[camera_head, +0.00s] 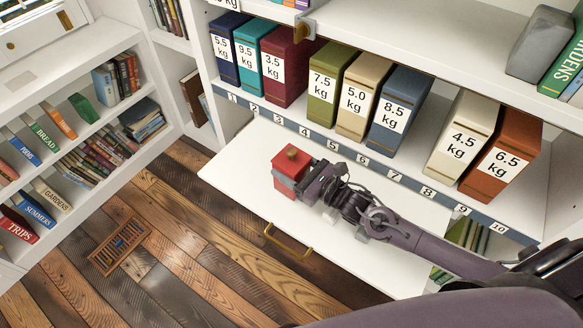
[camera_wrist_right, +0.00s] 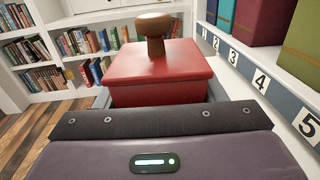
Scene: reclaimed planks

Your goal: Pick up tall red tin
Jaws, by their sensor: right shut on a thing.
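The tall red tin (camera_head: 290,161) has a square red lid with a brown knob on top. It is over the white pull-out board (camera_head: 240,165) below the numbered shelf. In the right wrist view the tin (camera_wrist_right: 160,75) fills the middle, upright, its lower part hidden by my gripper. My right gripper (camera_head: 290,182) is shut on the tin, its jaws around the body below the lid. I cannot tell whether the tin touches the board. My left gripper is not in view.
A shelf with numbered edge (camera_head: 330,145) holds several weight-labelled boxes, such as the olive 7.5 kg box (camera_head: 327,85), close behind the tin. A bookcase (camera_head: 75,130) stands at left. A brass handle (camera_head: 285,243) sits on the board's front edge. The board's left part is clear.

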